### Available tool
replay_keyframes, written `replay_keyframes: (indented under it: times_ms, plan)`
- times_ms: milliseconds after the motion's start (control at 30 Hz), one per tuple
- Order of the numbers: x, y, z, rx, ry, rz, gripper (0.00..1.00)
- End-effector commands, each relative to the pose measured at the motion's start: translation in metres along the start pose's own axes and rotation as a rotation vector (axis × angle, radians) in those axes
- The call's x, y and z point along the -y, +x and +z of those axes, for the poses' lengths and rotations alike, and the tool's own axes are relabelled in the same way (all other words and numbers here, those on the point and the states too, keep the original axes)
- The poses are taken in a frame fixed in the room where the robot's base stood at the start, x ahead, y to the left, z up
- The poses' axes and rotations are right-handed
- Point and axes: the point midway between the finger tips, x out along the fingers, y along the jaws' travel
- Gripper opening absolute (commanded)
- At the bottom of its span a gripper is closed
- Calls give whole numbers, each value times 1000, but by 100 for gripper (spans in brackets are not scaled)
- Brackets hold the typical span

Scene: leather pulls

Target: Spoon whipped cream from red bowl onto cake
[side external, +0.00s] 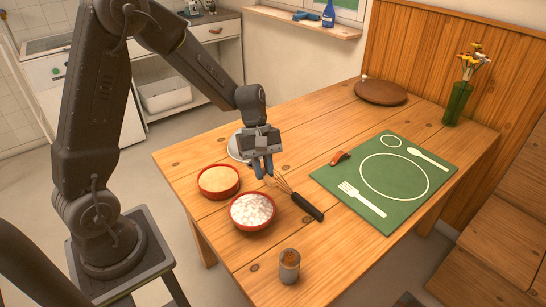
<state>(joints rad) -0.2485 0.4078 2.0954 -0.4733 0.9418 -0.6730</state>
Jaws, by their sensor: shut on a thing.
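A red bowl (239,224) holds white, lumpy stuff that looks like whipped cream and stands near the table's left side. I cannot make out a cake or a spoon, apart from a white spoon shape on the green mat (330,180).
A second red bowl (219,195) with tan contents stands left of the first. A white plate (234,148) is partly hidden behind my gripper. A small jar (289,268) stands at the front. A brown round board (380,92) and a green vase (457,104) stand at the back.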

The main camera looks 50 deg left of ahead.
Motion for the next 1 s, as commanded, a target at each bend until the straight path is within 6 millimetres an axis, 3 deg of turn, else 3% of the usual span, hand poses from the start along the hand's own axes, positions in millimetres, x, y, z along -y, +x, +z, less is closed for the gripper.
replay_keyframes:
  times_ms: [100, 300, 1000]
  plan:
    - [21, 1, 29, 80, 42, -22, 0]
    - [36, 3, 49, 142, 68, -39, 0]
    - [37, 55, 26, 147, 67, -43, 0]
